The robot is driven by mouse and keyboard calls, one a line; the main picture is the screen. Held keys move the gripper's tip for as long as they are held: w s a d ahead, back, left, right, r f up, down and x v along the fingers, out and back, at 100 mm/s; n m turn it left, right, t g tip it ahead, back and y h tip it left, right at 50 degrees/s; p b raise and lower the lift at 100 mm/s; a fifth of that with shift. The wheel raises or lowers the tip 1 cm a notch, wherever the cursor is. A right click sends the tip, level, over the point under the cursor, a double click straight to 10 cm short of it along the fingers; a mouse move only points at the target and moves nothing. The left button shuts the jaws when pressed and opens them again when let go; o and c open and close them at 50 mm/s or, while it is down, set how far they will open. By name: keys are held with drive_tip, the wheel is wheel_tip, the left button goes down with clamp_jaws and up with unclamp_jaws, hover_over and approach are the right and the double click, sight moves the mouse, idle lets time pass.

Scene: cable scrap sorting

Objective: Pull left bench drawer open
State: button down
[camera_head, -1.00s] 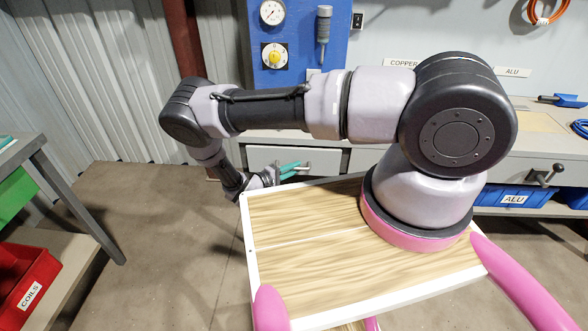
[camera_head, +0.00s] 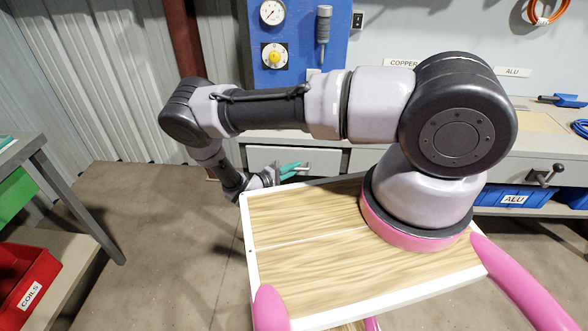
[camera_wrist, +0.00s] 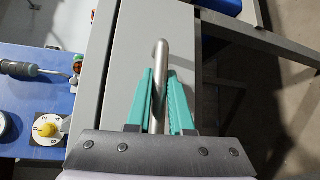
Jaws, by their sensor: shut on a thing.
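The left bench drawer (camera_head: 330,158) has a light grey front under the bench top in the head view. In the wrist view the drawer front (camera_wrist: 125,65) fills the middle, with a thin dark gap along the bench edge to its left. Its metal bar handle (camera_wrist: 161,65) runs between my gripper's teal fingers. My gripper (camera_wrist: 163,95) is shut on the handle, and the bar's rounded end sticks out past the fingertips. In the head view my gripper (camera_head: 290,169) is at the drawer front, and my wrist hides part of it.
A blue panel (camera_head: 299,20) with a gauge and yellow knob stands behind the bench. Blue bins (camera_head: 522,200) sit under the bench at right. A side table with a red bin (camera_head: 28,280) is at left. Floor between is clear.

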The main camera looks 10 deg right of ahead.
drive_tip(key=s+a, duration=0.2)
drive_tip(key=s, duration=0.6)
drive_tip(key=s+a, duration=0.3)
drive_tip(key=s, duration=0.6)
drive_tip(key=shift+a, duration=0.3)
drive_tip(key=c, duration=0.8)
unclamp_jaws()
drive_tip(key=shift+w, duration=0.1)
